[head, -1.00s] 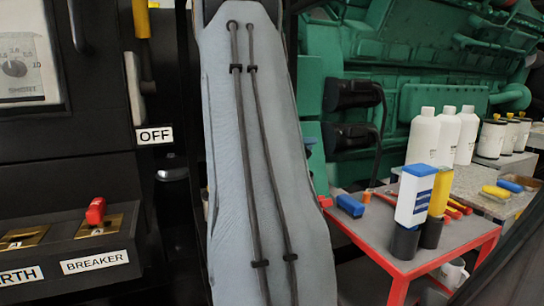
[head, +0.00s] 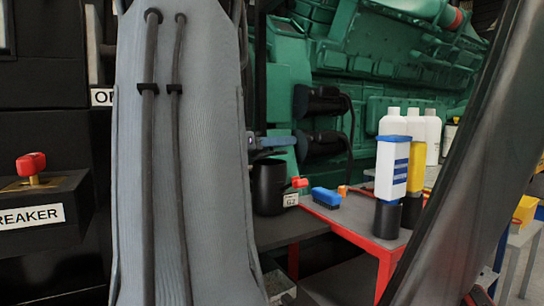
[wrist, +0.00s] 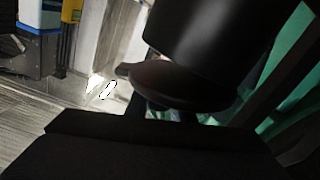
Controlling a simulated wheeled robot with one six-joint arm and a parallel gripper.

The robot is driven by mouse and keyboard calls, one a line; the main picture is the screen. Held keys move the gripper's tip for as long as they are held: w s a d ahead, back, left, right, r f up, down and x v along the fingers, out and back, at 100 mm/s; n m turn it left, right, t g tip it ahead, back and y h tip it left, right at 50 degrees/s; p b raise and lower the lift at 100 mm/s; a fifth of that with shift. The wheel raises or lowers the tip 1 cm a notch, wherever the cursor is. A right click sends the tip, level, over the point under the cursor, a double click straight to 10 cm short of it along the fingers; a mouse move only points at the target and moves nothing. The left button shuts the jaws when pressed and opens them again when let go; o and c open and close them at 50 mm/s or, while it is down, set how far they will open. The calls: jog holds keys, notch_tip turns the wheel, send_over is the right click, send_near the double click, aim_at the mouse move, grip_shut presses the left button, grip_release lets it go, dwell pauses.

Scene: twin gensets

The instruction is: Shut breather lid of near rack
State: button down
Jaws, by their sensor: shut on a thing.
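In the wrist view my gripper (wrist: 160,112) is very close to dark parts, and its fingertips are mostly hidden in shadow. It is shut on a dark rounded piece (wrist: 180,85) that looks like the breather lid. A black cylinder (wrist: 210,40) is right beside it. In the head view a black cup-like cylinder (head: 268,190), probably the breather, stands at the right edge of my arm. A blue-grey part lies just above its top; whether it is the lid or part of my gripper I cannot tell.
A red-edged cart (head: 345,222) stands at right, with a white and blue container (head: 392,170), a yellow one beside it and a blue block (head: 326,197). A red-handled valve labelled G2 (head: 291,199) is close by the black cylinder. A breaker panel (head: 40,215) is at left.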

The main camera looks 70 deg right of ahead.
aim_at(273, 150)
jog(key=shift+s+a+f+m+b, duration=0.2)
jog(key=shift+f+m+b, duration=0.45)
jog(key=shift+b, duration=1.55)
jog(key=shift+s+a+f+m+b, duration=0.25)
jog(key=shift+m+b, duration=0.6)
jog(key=shift+b, duration=1.3)
jog(key=shift+f+b, duration=0.1)
jog(key=shift+b, duration=0.45)
jog(key=c, duration=1.6)
grip_release()
jog(key=shift+o, duration=0.2)
jog(key=shift+p+v, duration=0.45)
jog(key=shift+v, duration=3.45)
